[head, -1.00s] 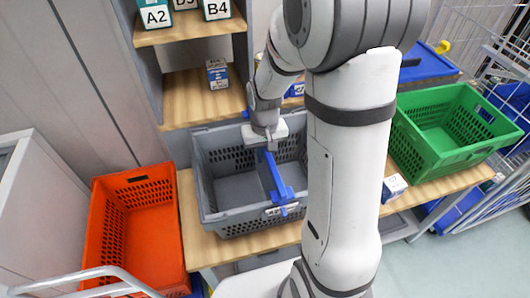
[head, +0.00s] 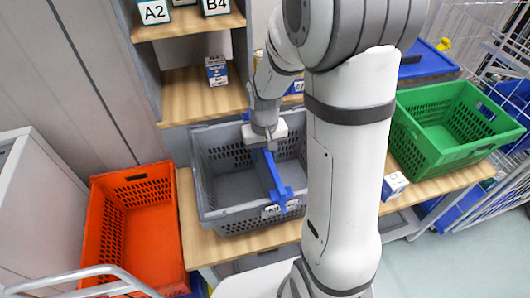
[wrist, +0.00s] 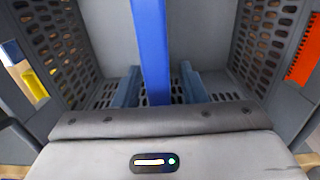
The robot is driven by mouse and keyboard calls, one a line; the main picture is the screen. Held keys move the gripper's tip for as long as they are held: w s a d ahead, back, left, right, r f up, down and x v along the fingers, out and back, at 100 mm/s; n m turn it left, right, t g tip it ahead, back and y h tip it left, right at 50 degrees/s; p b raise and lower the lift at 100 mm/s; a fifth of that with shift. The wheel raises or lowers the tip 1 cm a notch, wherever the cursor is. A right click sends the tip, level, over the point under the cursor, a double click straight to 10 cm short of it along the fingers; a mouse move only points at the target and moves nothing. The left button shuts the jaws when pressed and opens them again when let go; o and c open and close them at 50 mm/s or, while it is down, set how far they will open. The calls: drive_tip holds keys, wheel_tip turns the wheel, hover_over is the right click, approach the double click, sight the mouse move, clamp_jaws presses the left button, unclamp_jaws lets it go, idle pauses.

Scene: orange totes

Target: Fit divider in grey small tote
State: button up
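The blue divider (head: 274,176) stands inside the grey small tote (head: 217,218), running from back to front across its middle. Its front end lies at the tote's front rim, by the white labels; whether it is fully seated cannot be told. My gripper (head: 269,147) is over the back part of the divider. In the wrist view, the divider (wrist: 152,45) runs between the two fingers of my gripper (wrist: 160,82). The fingers stand apart, with a narrow gap showing beside the divider. The divider's far end and the tote's right side are partly hidden by my arm in the head view.
The grey tote sits on a wooden shelf (head: 190,244). An orange tote (head: 174,230) is at the left and a green tote (head: 425,165) at the right. Small boxes stand on the shelf above (head: 217,71) and near the green tote (head: 395,186). A wire cage is at far right.

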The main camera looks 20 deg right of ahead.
wheel_tip(320, 180, up, 12)
drive_tip(key=shift+r+p, duration=0.1)
drive_tip(key=shift+p, duration=0.2)
drive_tip(key=s+r+t, duration=0.3)
drive_tip(key=s+r, duration=0.1)
drive_tip(key=s, duration=1)
drive_tip(key=shift+s+d+r, duration=0.15)
drive_tip(key=shift+d+r, duration=0.05)
